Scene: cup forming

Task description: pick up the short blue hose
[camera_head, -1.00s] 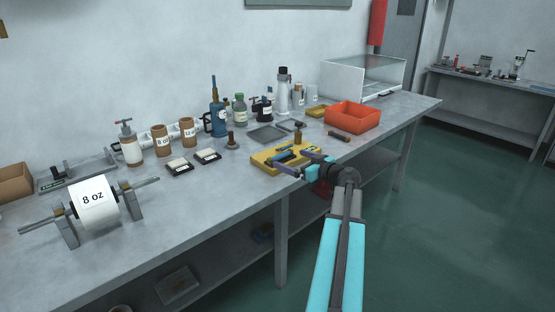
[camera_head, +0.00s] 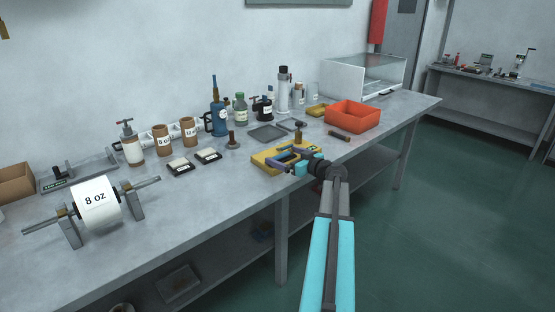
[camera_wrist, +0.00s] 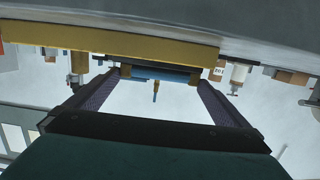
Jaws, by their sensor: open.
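The short blue hose (camera_wrist: 160,74) shows in the wrist view as a blue bar lying across between my fingertips, just below the edge of the yellow tray (camera_wrist: 60,38). In the head view the yellow tray (camera_head: 261,157) stands near the table's front edge, and my gripper covers much of its contents. My gripper (camera_head: 280,156) is open, low over the tray, with its fingers pointing left. In the wrist view my gripper (camera_wrist: 158,80) has one finger on each side of the hose. I cannot tell whether the fingers touch it.
An orange bin (camera_head: 352,115) stands to the right of the tray, with a dark cylinder (camera_head: 339,135) before it. A grey tray (camera_head: 266,132) and a blue bottle (camera_head: 218,122) stand behind. A roll stand (camera_head: 97,204) is at left.

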